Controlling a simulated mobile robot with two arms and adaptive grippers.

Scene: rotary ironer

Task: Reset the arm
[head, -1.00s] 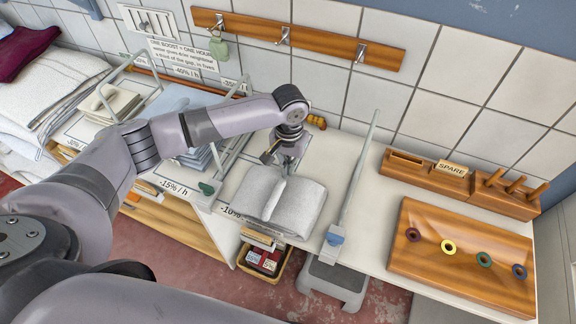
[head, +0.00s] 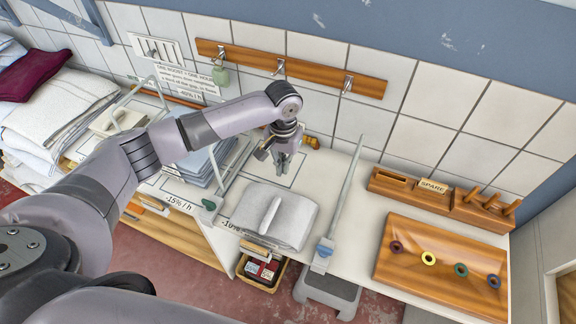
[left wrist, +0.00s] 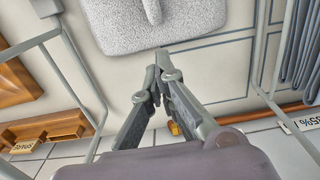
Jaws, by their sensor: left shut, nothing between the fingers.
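My left gripper (head: 283,164) is shut and empty. In the head view it hangs over the white counter, behind a folded white towel (head: 290,222) with a raised ridge on top. The left wrist view shows the fingers (left wrist: 160,72) together, with the towel (left wrist: 185,22) just beyond their tips and apart from them, as far as I can tell. My left arm reaches in from the left over the shelves. My right gripper is not in view.
A metal divider (head: 343,200) with a blue clip stands right of the towel. A wooden tray (head: 400,275) with several coloured rings and a SPARE rack (head: 395,183) lie further right. Blue-grey folded cloths (head: 200,165) are at left. A hook rail (head: 310,70) is on the wall.

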